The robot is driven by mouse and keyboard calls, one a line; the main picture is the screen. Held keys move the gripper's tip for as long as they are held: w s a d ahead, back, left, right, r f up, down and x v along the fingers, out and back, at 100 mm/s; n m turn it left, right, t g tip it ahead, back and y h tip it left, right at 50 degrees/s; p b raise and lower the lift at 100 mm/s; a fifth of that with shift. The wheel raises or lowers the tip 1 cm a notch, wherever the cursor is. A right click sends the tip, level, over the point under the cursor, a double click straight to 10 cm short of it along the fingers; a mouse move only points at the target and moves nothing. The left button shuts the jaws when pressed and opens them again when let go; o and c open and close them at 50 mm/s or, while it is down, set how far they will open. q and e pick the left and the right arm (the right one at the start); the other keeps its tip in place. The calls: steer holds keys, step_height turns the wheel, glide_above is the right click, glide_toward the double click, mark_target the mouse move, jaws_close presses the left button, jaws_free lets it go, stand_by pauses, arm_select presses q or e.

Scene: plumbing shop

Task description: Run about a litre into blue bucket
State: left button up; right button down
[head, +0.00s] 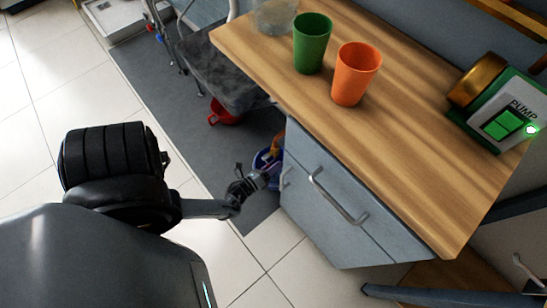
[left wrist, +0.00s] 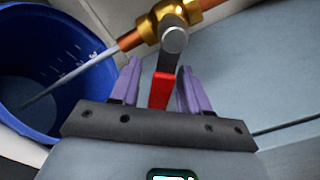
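The blue bucket (left wrist: 45,30) is at the left of the left wrist view, with pale level marks on its inner wall. In the head view only part of the bucket (head: 259,160) shows beside the cabinet. A brass valve (left wrist: 192,8) with a copper spout (left wrist: 130,40) and a red lever (left wrist: 161,90) is beside it. A thin pale stream (left wrist: 75,74) runs from the spout into the bucket; I cannot read the level. My left gripper (left wrist: 157,85) has its purple fingers on either side of the lever, apart. It also shows in the head view (head: 258,180). My right gripper is out of view.
The wooden worktop (head: 420,130) carries a green cup (head: 312,43), an orange cup (head: 355,74), a clear container (head: 275,16) and a pump unit with a lit green button (head: 502,125). Drawers (head: 325,190) stand close right of my left gripper. A red object (head: 222,114) lies behind.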

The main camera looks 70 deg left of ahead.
arm_select(q)
steer(key=shift+s, duration=0.1)
steer(key=p+v, duration=0.2)
steer(key=v, duration=0.8)
steer(key=shift+s, duration=0.3)
steer(key=shift+d, duration=0.1)
stand_by(2.4)
stand_by(4.1)
